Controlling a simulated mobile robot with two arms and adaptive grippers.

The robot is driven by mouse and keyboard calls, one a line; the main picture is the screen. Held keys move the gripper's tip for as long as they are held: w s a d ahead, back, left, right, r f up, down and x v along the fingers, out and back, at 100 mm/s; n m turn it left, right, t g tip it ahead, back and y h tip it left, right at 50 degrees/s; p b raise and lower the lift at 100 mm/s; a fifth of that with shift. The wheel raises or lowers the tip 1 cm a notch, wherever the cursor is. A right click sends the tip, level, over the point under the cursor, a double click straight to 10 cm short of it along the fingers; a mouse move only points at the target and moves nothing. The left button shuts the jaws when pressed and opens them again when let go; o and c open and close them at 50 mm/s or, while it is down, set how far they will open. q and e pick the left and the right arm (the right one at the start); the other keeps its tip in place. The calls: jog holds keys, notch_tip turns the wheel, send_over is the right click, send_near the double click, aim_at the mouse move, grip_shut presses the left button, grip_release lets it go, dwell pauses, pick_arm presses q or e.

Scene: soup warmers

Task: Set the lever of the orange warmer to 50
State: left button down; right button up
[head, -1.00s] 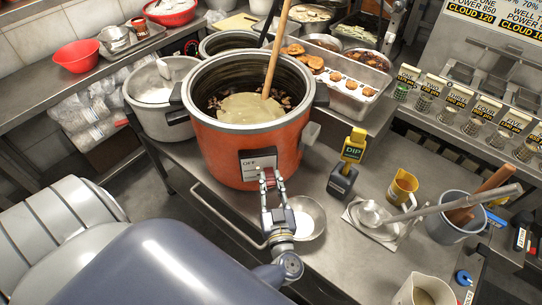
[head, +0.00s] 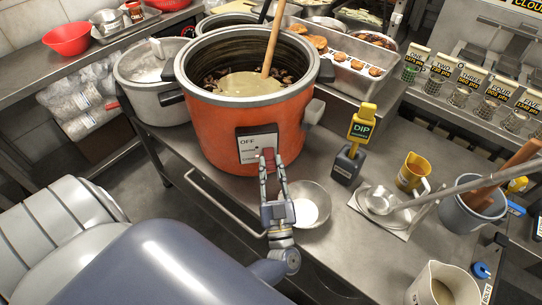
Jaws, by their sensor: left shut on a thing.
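The orange warmer (head: 220,130) stands upright at the middle of the steel counter, with soup and a wooden stick inside. Its front has a white label panel (head: 251,147) with "OFF" at the top; the lower lines are partly hidden. My left gripper (head: 268,160) is at the lower part of this panel, with its fingers closed on the red lever (head: 267,153). The fingers hide part of the lever, and I cannot read its exact setting. My right gripper is not in view.
A glass bowl (head: 308,206) stands just right of my left gripper. A yellow DIP tester (head: 362,128) on a dark base, a yellow jug (head: 412,171) and a ladle (head: 380,201) stand further right. A silver pot (head: 145,62) is left of the warmer.

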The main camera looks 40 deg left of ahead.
pick_arm(q)
jog(key=c, duration=1.4)
grip_release()
jog(key=shift+o, duration=0.2)
